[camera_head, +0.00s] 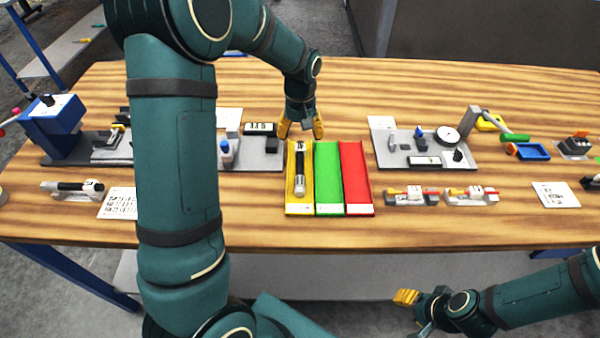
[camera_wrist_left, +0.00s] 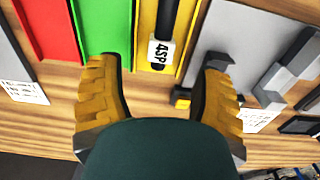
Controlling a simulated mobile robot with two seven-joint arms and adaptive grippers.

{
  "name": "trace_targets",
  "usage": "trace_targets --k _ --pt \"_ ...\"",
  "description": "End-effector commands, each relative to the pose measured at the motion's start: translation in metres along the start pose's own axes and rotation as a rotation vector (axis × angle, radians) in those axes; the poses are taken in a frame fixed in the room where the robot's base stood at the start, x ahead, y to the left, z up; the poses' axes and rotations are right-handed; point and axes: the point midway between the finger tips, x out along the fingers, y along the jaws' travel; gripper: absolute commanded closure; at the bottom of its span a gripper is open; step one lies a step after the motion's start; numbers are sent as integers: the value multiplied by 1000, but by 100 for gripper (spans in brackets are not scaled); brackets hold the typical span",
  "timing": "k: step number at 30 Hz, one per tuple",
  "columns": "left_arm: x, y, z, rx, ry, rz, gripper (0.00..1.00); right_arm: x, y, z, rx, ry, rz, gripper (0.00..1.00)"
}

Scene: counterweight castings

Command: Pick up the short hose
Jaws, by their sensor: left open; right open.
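A short black hose (camera_head: 299,168) lies lengthwise in the yellow tray (camera_head: 291,205), with a pale fitting at its near end and a white band at its far end. In the left wrist view, the black hose (camera_wrist_left: 172,18) shows its white band marked "4SP" between the finger lines. My left gripper (camera_head: 302,130) is open and empty at the far end of the yellow tray; its fingers (camera_wrist_left: 160,64) straddle the band in that picture, with no visible contact. My right gripper (camera_head: 410,314) is open and empty, low in front of the table.
A green tray (camera_head: 328,180) and a red tray (camera_head: 356,180) stand beside the yellow one. A grey board with parts (camera_head: 268,162) lies left, another (camera_head: 385,155) right. A black piece with white fitting (camera_head: 72,187) rests far left. Bare wood lies in front of the trays.

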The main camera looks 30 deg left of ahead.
Motion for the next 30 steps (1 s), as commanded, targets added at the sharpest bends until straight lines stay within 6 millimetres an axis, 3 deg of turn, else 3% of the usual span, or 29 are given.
trace_targets --k 5,12,21,27,30 --pt "14 -1 0 0 -3 -1 34 3 1 1 -1 -3 0 53" --pt "48 -1 0 0 -3 -1 34 10 4 4 -3 -10 -1 53" --pt "52 -1 -1 0 0 0 35 10 4 5 -3 -11 -1 53" --pt "52 -1 -1 0 0 0 100 10 4 5 -3 -11 -1 53" --pt "52 -1 0 0 -1 0 100 10 4 5 -3 -11 -1 53"
